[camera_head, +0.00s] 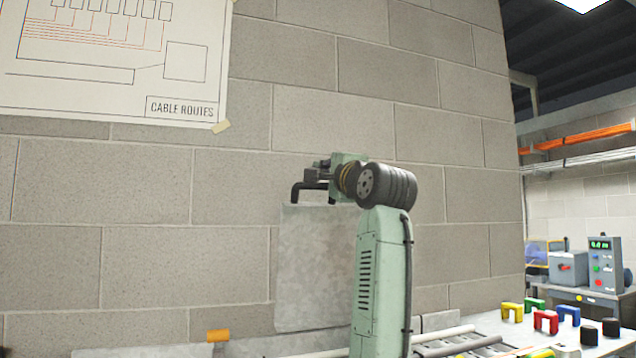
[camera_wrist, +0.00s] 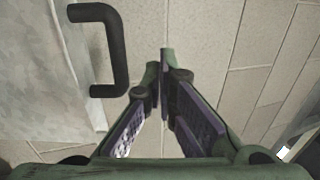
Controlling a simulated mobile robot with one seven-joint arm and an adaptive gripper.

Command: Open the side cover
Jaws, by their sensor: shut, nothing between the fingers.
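The side cover (camera_head: 308,262) is a plain grey, mottled upright panel by the block wall, partly hidden behind my arm. It fills the left of the wrist view (camera_wrist: 45,75). Its black bar handle (camera_head: 296,190) sticks out at its top edge in the head view. In the wrist view the handle (camera_wrist: 123,50) stands left of my fingers, with a gap between. My gripper (camera_wrist: 163,62) is shut and empty, its fingertips together beside the handle and not around it. In the head view my gripper (camera_head: 318,170) is small, just above the handle. I cannot tell whether the cover is ajar.
A poster (camera_head: 110,60) hangs on the block wall. An orange block (camera_head: 218,336) sits low at the left. At the lower right, a bench holds coloured arch blocks (camera_head: 545,322), dark cylinders (camera_head: 588,335) and rods. A grey instrument (camera_head: 603,264) stands on a bench behind.

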